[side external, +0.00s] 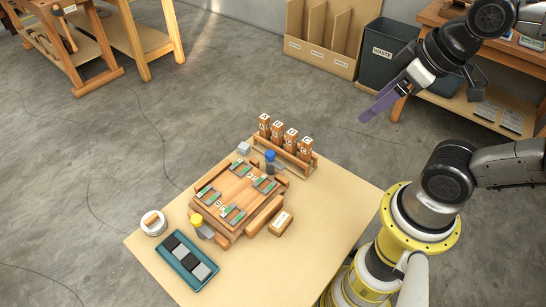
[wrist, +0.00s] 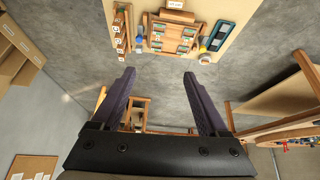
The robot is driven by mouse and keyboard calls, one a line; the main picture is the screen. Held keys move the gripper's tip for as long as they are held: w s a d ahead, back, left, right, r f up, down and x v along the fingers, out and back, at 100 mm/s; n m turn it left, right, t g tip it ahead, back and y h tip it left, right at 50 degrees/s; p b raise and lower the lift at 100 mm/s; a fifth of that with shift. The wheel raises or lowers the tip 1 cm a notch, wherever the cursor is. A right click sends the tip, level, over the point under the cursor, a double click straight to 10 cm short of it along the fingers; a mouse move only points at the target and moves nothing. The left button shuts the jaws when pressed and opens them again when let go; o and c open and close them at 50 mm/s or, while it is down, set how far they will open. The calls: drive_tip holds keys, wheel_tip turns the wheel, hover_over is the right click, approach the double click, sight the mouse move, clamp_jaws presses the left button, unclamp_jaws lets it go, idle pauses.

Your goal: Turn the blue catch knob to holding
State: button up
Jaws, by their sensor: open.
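The blue catch knob (side external: 270,155) stands on a grey base at the back right of the wooden fixture (side external: 232,186), beside the rack of labelled blocks. In the wrist view the blue knob (wrist: 140,42) is small, at the left of the fixture near the top; which way it is turned is too small to tell. A yellow knob (side external: 196,219) is at the fixture's front left, and it also shows in the wrist view (wrist: 203,50). My gripper (side external: 376,106) is high above the floor, right of and well apart from the table. Its purple fingers (wrist: 160,75) are open and empty.
The rack of labelled wooden blocks (side external: 298,158) stands close behind the blue knob. A teal tray (side external: 170,263) and a round white container (side external: 153,231) are at the table's left. A waste bin (side external: 385,60) and a slotted box (side external: 320,42) stand at the back. The table's (side external: 330,215) right side is clear.

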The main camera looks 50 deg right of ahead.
drive_tip(key=w+r+n+t, duration=0.1)
drive_tip(key=w+r+n, duration=0.2)
drive_tip(key=w+r, duration=0.2)
drive_tip(key=n+g, duration=0.5)
drive_tip(key=g, duration=0.2)
hover_over(270, 153)
wheel_tip(270, 153, down, 37)
wheel_tip(270, 153, down, 13)
drive_tip(key=shift+f, duration=0.15)
